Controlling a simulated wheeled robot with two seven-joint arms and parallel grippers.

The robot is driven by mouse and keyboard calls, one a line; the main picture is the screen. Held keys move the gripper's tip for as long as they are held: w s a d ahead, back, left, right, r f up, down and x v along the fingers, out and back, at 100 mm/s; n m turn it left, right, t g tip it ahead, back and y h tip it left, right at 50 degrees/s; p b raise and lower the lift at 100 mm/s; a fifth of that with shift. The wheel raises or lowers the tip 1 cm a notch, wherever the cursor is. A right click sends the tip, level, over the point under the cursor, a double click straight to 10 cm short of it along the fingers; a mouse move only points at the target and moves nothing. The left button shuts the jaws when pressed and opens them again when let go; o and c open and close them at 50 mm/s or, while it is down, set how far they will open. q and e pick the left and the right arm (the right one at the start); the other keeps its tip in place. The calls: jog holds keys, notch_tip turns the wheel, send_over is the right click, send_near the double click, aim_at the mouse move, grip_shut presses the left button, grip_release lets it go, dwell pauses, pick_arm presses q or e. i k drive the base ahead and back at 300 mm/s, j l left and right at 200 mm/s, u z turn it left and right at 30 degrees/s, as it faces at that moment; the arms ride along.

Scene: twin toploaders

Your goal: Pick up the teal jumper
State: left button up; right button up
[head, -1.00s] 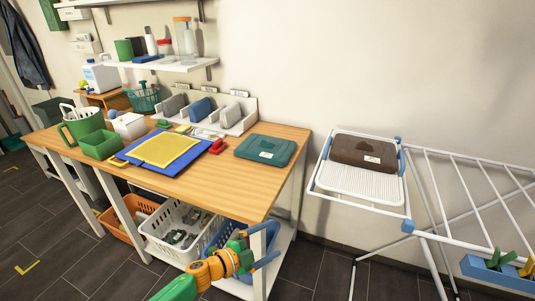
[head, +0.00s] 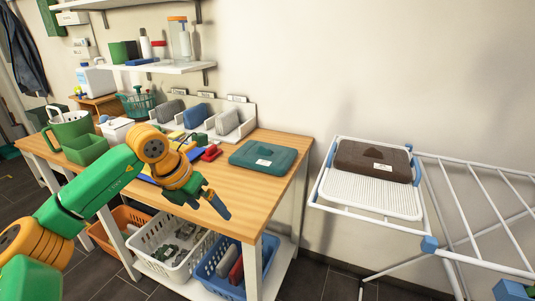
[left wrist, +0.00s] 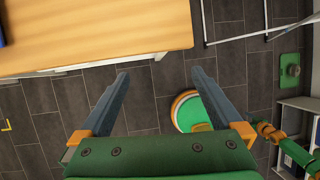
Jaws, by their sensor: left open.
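The teal jumper (head: 264,157) lies folded flat on the right part of the wooden table, with a small white label on its front. My left gripper (head: 217,204) is over the front part of the table, to the left of the jumper and nearer to me, apart from it. In the left wrist view its two dark fingers (left wrist: 158,78) are spread with nothing between them. That view shows bare table and floor but not the jumper. My right gripper does not show.
A brown folded garment (head: 372,161) lies on the white drying rack (head: 335,196) at right. A red item (head: 212,153) and an organiser (head: 247,124) with folded cloths sit near the jumper. Below are a white basket (head: 160,257) and a blue basket (head: 222,285). The table's front right is bare.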

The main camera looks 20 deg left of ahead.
aim_at(272, 159)
jog(key=i, duration=1.25)
